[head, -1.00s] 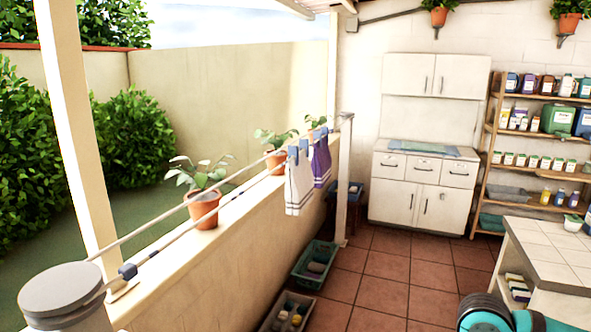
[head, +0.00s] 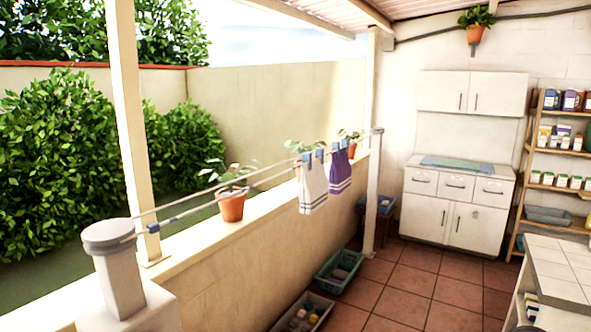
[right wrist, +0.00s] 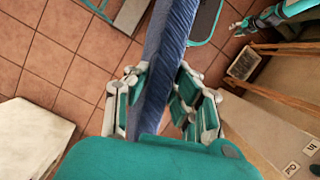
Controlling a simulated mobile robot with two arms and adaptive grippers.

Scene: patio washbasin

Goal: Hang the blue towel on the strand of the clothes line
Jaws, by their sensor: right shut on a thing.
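The clothes line (head: 190,214) runs in the head view as two strands from a grey-topped post (head: 112,240) at front left to a white post (head: 374,200). A white striped towel (head: 312,188) and a purple towel (head: 340,175) hang by blue pegs near its far end. The near stretch is bare except for a blue peg (head: 153,228). In the right wrist view my right gripper (right wrist: 160,95) is shut on the blue towel (right wrist: 170,45), which shows as a long folded strip. My left gripper (right wrist: 241,28) seems to be at upper right there, too small to read. Neither gripper shows in the head view.
A low wall with potted plants (head: 231,205) runs behind the line. Crates (head: 338,270) stand on the tiled floor by its foot. A white cabinet (head: 455,215), shelf and tiled counter (head: 560,265) are to the right. Floor between is clear.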

